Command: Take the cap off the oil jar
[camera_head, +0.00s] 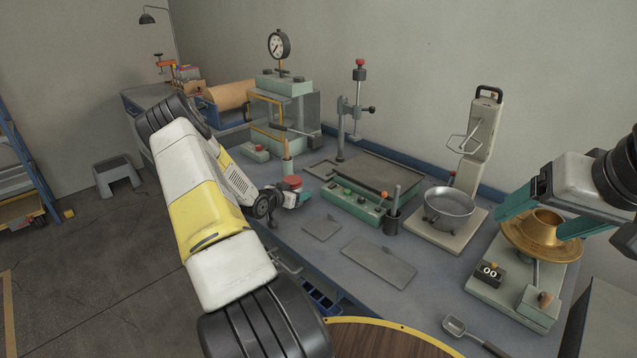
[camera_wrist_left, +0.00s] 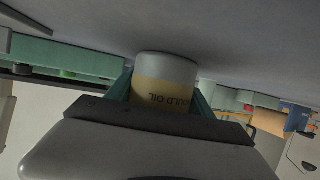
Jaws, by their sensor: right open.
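In the head view my left gripper (camera_head: 285,197) is low over the bench beside a red-topped shape (camera_head: 291,182); I cannot make out the cap clearly. My right gripper (camera_head: 545,220) is open at the right, its fingers either side of a brass dish (camera_head: 546,240) in the picture.
The bench (camera_head: 330,260) holds a green-edged tray (camera_head: 375,175), a dark cup with a tool (camera_head: 392,220), a metal bowl (camera_head: 449,207) and flat plates (camera_head: 379,262). A gauge press (camera_head: 285,95) stands behind. A scoop (camera_head: 455,326) lies in front. Bare bench shows between them.

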